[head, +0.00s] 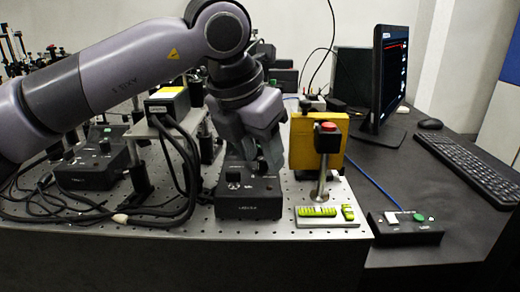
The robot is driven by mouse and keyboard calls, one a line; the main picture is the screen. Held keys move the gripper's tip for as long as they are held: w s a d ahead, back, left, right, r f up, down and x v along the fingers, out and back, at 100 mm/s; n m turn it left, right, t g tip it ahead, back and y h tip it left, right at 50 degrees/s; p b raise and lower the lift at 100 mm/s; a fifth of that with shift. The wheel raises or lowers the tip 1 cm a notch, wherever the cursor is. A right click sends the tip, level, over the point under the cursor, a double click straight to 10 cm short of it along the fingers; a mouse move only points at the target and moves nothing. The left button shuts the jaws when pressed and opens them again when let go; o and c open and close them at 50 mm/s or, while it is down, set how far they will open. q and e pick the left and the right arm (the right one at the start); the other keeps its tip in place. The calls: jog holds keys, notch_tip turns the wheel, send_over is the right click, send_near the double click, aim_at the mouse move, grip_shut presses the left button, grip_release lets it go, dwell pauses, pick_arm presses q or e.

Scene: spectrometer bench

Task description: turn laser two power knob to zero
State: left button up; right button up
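A black laser control box (249,206) stands at the front edge of the perforated bench. Its front label is too small to read surely. A small dark knob (233,177) shows at the left of its top. My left gripper (268,166) points down over the right part of this box, and its fingers hide what lies behind them. I cannot tell whether the fingers touch or hold a knob. A similar black box (88,178) with knobs stands further left. My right gripper is out of view.
A yellow block (302,150) and a post with a red button (327,137) stand just right of the gripper. Black cables (185,150) run at left. A monitor (388,75), keyboard (468,165) and small switch box (405,228) sit on the dark desk.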

aim_at(249, 180)
pick_arm(q)
jog(key=v, duration=0.7)
jog(key=shift+p, duration=0.4)
jog(key=shift+s, duration=0.1)
